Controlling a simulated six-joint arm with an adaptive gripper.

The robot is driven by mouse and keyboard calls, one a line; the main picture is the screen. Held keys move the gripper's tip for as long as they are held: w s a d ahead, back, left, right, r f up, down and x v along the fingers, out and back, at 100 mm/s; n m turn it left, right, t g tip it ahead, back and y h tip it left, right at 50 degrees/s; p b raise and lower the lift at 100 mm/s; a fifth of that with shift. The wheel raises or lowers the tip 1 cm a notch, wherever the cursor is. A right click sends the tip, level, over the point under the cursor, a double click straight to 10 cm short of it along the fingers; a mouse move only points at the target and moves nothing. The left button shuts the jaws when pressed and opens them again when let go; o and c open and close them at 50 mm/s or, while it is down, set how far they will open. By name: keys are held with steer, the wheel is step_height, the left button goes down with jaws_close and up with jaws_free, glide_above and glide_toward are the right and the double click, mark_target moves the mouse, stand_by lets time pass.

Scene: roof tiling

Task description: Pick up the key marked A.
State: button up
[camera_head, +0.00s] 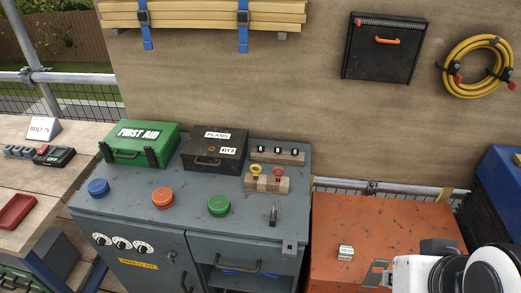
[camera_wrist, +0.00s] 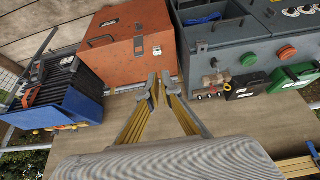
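Two keys with ring heads, a yellow-ringed key (camera_head: 255,170) and a red-ringed key (camera_head: 279,171), stand in a wooden block (camera_head: 267,184) on the grey cabinet. The keys' markings are too small to read, so I cannot tell which is A. The block (camera_wrist: 213,80) and small red and yellow rings also show in the wrist view, right of my gripper. My gripper (camera_wrist: 160,83) has its two fingers apart with nothing between them. It is well away from the keys, with the orange chest behind its tips in the wrist view.
A black PLANS box (camera_head: 214,150) with a KEY B label and a green FIRST AID box (camera_head: 140,145) stand left of the block. A second wooden rack (camera_head: 278,154) is behind it. Several coloured buttons (camera_head: 218,205) sit in front. An orange chest (camera_head: 385,225) stands right.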

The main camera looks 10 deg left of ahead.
steer(key=o, duration=0.5)
steer(key=shift+c, duration=0.2)
